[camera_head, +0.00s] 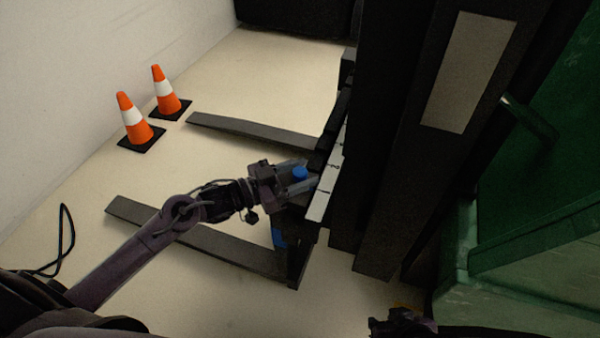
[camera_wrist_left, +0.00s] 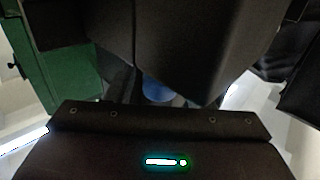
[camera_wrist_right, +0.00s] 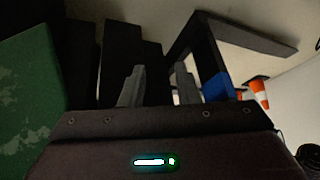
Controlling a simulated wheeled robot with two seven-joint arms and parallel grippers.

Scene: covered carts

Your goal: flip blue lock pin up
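The blue lock pin (camera_head: 300,173) shows as a small round blue cap on the fork carriage (camera_head: 325,190) of a dark forklift. My left gripper (camera_head: 303,179) reaches it from the left, its two fingers apart on either side of the cap; contact is unclear. In the left wrist view the blue pin (camera_wrist_left: 157,90) is partly hidden below a large dark part. My right gripper (camera_wrist_right: 158,84) is open and empty in the right wrist view, its fingers apart. In the head view only a dark part of it shows at the bottom edge.
Two forks (camera_head: 255,132) (camera_head: 200,244) extend left above the floor. A second blue part (camera_head: 279,238) is at the near fork's base; a blue part shows in the right wrist view (camera_wrist_right: 216,86). Two orange cones (camera_head: 135,122) stand by the wall. Green bodywork (camera_head: 540,255) is right.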

